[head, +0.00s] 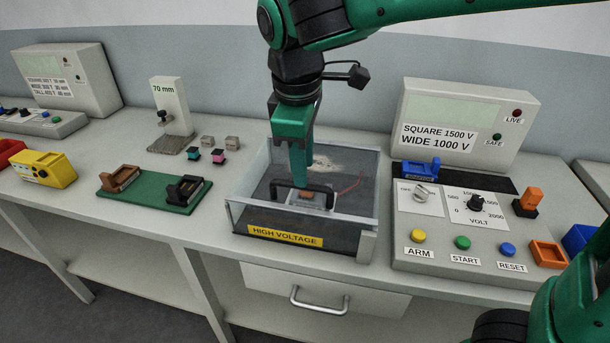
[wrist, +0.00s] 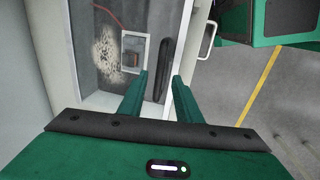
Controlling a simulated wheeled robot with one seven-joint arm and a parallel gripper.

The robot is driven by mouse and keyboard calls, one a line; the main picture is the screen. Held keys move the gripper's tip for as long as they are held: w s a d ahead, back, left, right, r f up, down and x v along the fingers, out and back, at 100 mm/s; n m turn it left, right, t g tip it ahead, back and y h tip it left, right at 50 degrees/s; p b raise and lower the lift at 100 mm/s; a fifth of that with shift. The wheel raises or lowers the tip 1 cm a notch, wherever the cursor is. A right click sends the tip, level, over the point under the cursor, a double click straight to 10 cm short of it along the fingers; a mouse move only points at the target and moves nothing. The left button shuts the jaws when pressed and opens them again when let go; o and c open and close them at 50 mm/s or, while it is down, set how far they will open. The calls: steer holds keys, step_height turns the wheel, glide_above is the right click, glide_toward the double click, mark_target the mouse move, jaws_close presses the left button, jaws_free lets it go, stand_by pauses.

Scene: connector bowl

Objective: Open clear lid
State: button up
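The clear lid (head: 348,163) lies flat and closed on the clear-walled box marked HIGH VOLTAGE (head: 285,237). It also fills the upper left of the wrist view (wrist: 85,75). A black bar handle (head: 318,188) sits near the lid's front edge; in the wrist view it is the dark bar (wrist: 166,70). My gripper (head: 300,183) points down at the handle. In the wrist view its two fingertips (wrist: 161,76) are apart, one on each side of the handle's line. I cannot tell whether either finger touches the handle.
A control panel (head: 455,220) with knobs and buttons stands right of the box. A drawer (head: 325,293) is below the box.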

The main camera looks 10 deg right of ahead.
steer(key=shift+w+d+f, duration=0.1)
steer(key=shift+w+f, duration=0.1)
steer(key=shift+f, duration=0.8)
steer(key=shift+w+d+f, duration=0.1)
steer(key=shift+w+f, duration=0.05)
steer(key=shift+f, duration=0.85)
jaws_close()
